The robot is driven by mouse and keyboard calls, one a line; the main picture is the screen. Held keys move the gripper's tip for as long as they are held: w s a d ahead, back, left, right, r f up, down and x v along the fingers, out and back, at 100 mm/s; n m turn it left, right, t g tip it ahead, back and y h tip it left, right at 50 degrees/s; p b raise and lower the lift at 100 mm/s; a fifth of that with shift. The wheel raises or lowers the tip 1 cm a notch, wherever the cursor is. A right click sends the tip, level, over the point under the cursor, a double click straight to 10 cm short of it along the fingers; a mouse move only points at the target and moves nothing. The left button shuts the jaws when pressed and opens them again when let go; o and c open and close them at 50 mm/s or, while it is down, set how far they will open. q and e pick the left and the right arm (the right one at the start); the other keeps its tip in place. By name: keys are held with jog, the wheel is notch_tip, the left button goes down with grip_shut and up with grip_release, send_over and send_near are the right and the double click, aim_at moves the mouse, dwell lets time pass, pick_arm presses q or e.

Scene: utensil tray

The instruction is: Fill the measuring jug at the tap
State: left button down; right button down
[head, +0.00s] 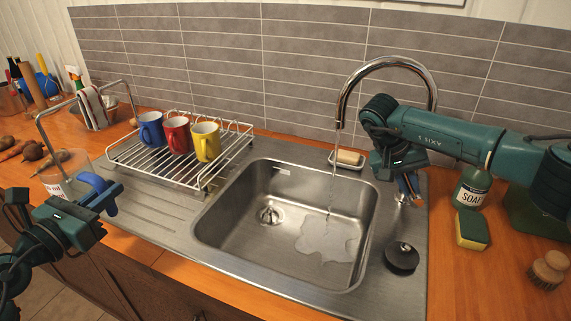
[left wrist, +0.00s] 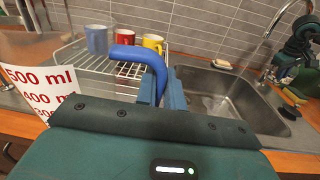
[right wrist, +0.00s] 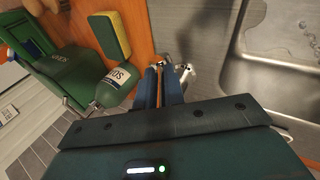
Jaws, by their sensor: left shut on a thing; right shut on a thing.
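The clear measuring jug (head: 62,184) with a white label is at the left end of the sink unit, left of the rack. Its red markings (left wrist: 40,88) fill the left side of the left wrist view. My left gripper (head: 103,196) is shut on the jug's blue handle (left wrist: 135,54). I cannot tell whether the jug's base touches the counter. The chrome tap (head: 396,61) arches over the sink (head: 236,222). A thin stream falls from its spout into a puddle in the basin. My right gripper (head: 409,186) is shut at the tap's base, on what looks like its lever (right wrist: 186,69).
A wire rack (head: 150,171) with blue, red and yellow mugs stands between the jug and the basin. A soap bottle (head: 472,188), a sponge (head: 472,231) and a brush (head: 548,268) are on the right. A black plug (head: 402,257) lies on the sink's right rim.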

dwell(0.4)
jog(key=c, duration=1.5)
grip_release()
jog(key=shift+a, duration=0.1)
jog(key=b+v, duration=0.1)
jog(key=v, duration=1.1)
